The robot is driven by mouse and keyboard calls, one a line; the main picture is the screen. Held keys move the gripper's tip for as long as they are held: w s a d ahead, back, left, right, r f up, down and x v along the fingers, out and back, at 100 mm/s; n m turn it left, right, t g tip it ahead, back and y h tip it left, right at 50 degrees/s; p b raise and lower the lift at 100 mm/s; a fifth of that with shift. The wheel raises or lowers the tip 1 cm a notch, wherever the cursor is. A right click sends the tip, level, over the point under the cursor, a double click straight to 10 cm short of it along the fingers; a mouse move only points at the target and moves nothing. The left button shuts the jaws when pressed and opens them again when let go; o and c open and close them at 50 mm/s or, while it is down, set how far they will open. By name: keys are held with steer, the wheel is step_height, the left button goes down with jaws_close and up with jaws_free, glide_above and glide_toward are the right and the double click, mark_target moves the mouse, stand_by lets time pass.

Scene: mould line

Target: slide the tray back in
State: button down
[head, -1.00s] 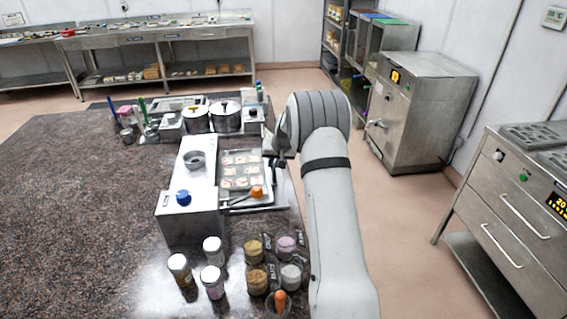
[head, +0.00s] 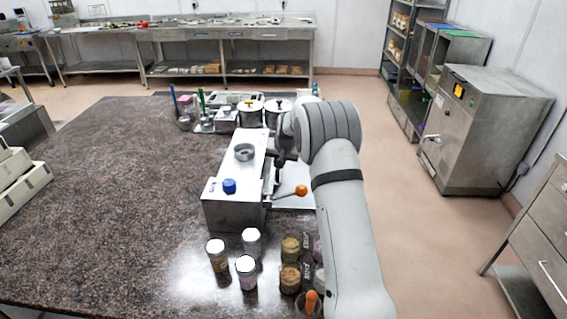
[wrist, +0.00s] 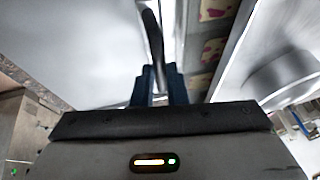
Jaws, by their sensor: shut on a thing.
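A steel machine (head: 235,212) with a white top stands on the speckled counter, with a blue knob and a round ring on top. In the head view the tray is hidden by the machine and my arm. In the wrist view pink-spotted squares (wrist: 212,10) show in a narrow strip beside the machine's housing (wrist: 235,50). My gripper (wrist: 160,78) is shut on a dark curved bar (wrist: 152,35), which looks like the tray's handle. The bar runs up between the two blue fingers. In the head view my gripper is mostly hidden beside the machine.
A lever with an orange ball (head: 301,190) sticks out at the machine's near right side. Several jars (head: 246,272) stand in front. Two pots (head: 250,112) and utensils stand behind. A pale plate (head: 293,202) lies right of the machine. The counter's left part is clear.

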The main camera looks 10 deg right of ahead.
steer(key=shift+a, duration=0.3)
steer(key=c, duration=1.7)
jaws_free()
steer(key=shift+w+a, duration=0.1)
steer(key=shift+a, duration=0.05)
steer(key=shift+o, duration=1.2)
steer(key=shift+d, duration=0.2)
steer(key=shift+r, duration=0.15)
steer(key=shift+s+r, duration=0.25)
steer(key=shift+r, duration=0.05)
steer(key=b+v, duration=0.2)
steer(key=v, duration=0.4)
steer(key=shift+s+r, duration=0.2)
steer(key=shift+r, duration=0.2)
